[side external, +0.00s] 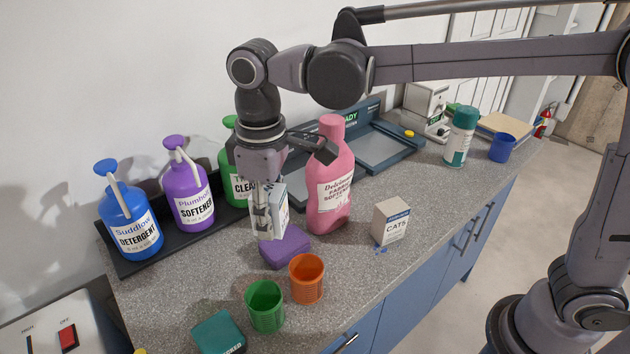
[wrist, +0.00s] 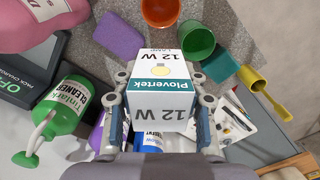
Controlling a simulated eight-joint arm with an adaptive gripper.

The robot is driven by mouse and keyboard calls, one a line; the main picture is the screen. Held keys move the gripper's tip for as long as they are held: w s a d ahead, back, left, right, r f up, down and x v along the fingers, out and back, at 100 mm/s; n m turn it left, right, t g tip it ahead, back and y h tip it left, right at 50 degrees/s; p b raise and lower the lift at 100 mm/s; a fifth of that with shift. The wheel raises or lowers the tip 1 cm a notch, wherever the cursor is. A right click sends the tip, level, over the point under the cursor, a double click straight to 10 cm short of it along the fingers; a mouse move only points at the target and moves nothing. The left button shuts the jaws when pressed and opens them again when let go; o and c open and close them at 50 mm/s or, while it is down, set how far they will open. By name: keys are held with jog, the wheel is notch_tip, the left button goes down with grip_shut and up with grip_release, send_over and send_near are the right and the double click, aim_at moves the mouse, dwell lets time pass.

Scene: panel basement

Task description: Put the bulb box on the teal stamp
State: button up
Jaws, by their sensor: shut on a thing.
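My gripper (side external: 266,222) is shut on the bulb box, a white and teal carton (side external: 281,198), and holds it in the air close to the purple block (side external: 285,247). In the wrist view the bulb box (wrist: 163,112) sits between the two fingers, with "12 W" and "Plovertek" printed on it. The teal stamp (side external: 218,334) lies on the counter at the front left, apart from the gripper.
A green cup (side external: 265,306) and an orange cup (side external: 307,279) stand between gripper and stamp. A pink bottle (side external: 329,185) is close on the right. Detergent bottles (side external: 133,225) stand behind on a black tray. A white carton (side external: 391,222) stands to the right.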

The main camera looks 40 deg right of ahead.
jog(key=a+n, duration=0.1)
jog(key=a, duration=0.3)
send_over(216, 333)
notch_tip(216, 333, down, 6)
jog(key=shift+d+f, duration=0.15)
jog(key=shift+a+f, duration=0.2)
jog(key=shift+f, duration=1.9)
jog(key=shift+f, duration=0.15)
jog(key=o, duration=1.1)
jog(key=shift+o, duration=0.2)
